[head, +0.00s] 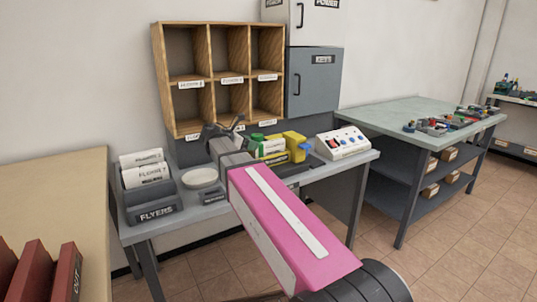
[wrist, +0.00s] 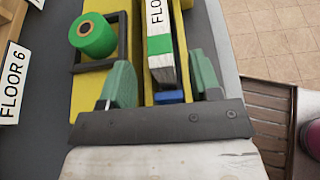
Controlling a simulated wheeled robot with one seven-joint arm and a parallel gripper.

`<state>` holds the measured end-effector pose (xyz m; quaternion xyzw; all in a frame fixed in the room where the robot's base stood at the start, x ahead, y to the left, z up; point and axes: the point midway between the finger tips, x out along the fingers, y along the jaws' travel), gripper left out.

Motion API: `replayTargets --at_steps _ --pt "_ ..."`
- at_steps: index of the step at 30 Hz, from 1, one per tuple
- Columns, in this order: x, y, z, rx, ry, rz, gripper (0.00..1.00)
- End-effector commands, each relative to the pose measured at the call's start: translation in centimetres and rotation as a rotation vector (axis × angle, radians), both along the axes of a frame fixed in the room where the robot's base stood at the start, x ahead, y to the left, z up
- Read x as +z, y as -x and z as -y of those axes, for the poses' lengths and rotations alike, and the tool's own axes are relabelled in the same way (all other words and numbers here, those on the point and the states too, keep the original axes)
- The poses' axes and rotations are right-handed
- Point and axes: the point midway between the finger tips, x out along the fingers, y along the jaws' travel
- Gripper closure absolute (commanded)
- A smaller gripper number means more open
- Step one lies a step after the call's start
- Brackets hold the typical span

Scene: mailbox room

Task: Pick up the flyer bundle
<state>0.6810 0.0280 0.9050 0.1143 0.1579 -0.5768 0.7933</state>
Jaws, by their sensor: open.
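A white flyer bundle (wrist: 157,18) with a green band lies in a narrow yellow slot of the banding station (wrist: 181,45), and its printed label is cut off at the top of the wrist view. In the head view the white bundle (head: 273,147) shows on the yellow station (head: 294,146), partly behind my arm. My gripper (wrist: 163,82) is open, one green-padded finger left of the slot and one right, with the bundle's near end between them in the picture. No contact is visible. The gripper also shows in the head view (head: 224,133), seen from behind.
A dark FLYERS tray (head: 155,214) with white bundles and a white bowl (head: 200,177) stand on the left of the bench. A green roll (wrist: 93,34) sits on the station. Behind are wooden pigeonholes (head: 207,78); a button box (head: 343,142) is at right.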

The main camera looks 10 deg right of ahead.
Motion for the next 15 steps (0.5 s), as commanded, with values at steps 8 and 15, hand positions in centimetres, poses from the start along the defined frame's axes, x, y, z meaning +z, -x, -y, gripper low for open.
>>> replayTargets --at_steps 8,15 --pt "-0.7 -0.6 1.8 -0.001 0.000 0.001 0.43" --pt "-1.9 -1.6 4.8 -0.001 0.000 0.000 0.43"
